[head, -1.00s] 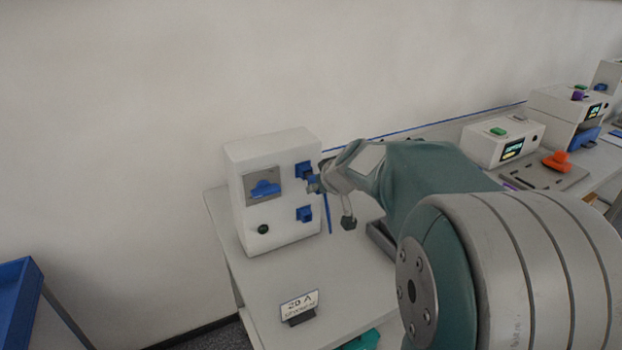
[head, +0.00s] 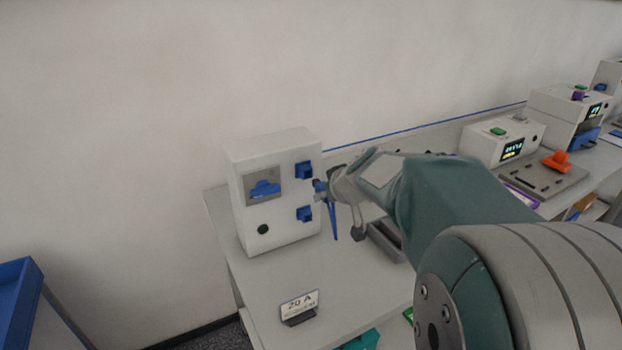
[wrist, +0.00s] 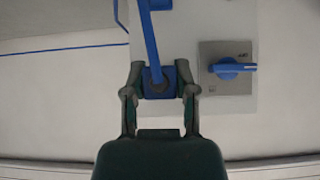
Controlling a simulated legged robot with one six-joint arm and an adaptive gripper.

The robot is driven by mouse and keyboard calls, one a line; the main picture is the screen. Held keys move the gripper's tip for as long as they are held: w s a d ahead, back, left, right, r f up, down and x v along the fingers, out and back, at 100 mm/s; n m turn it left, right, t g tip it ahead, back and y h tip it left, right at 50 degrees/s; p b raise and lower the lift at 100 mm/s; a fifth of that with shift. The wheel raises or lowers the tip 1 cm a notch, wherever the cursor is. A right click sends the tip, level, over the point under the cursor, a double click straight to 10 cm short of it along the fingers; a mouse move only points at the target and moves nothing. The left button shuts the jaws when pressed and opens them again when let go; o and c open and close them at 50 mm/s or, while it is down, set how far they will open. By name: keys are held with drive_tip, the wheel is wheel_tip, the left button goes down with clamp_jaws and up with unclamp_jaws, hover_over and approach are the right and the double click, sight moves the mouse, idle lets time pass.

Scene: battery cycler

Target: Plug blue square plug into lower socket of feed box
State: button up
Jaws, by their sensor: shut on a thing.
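The feed box (head: 240,215) is a white upright box on the bench, with an upper blue socket (head: 304,170) and a lower blue socket (head: 304,213) on its right side. My gripper (head: 322,190) is just right of the box, at a height between the two sockets. In the wrist view my gripper (wrist: 160,88) is shut on the blue square plug (wrist: 157,90), from which a blue cable (wrist: 150,42) runs upward. The plug appears apart from both sockets in the head view. The lower socket cannot be made out in the wrist view.
The box carries a blue rotary switch (head: 264,189) and a dark green button (head: 263,229). A "20 A" sign (head: 299,306) stands in front on the bench. A grey tray (head: 386,238) lies right of the box. White devices (head: 503,142) stand further right.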

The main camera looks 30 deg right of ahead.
drive_tip(key=shift+s+f, duration=0.1)
drive_tip(key=shift+f, duration=0.05)
idle(0.4)
drive_tip(key=shift+f, duration=0.35)
drive_tip(key=s+f+m+y, duration=0.1)
drive_tip(key=f+m+y, duration=0.1)
drive_tip(key=f+y, duration=0.2)
drive_tip(key=s+a+f+m+y, duration=0.1)
drive_tip(key=f+m+y, duration=0.1)
drive_tip(key=f+y, duration=0.1)
drive_tip(key=a+f+m+t+y, duration=0.1)
drive_tip(key=f+m+y, duration=0.1)
drive_tip(key=f+y, duration=0.2)
drive_tip(key=shift+s+f+y, duration=0.3)
drive_tip(key=shift+s+f, duration=0.1)
drive_tip(key=shift+f, duration=0.35)
drive_tip(key=shift+s+d+m+t+y, duration=0.1)
drive_tip(key=shift+d+m+t+y, duration=0.2)
drive_tip(key=shift+m+t, duration=0.35)
drive_tip(key=shift+s+d+m+t, duration=0.15)
drive_tip(key=shift+d+m+t, duration=0.5)
drive_tip(key=shift+m, duration=0.4)
drive_tip(key=shift+w, duration=2.95)
drive_tip(key=shift+w, duration=1.5)
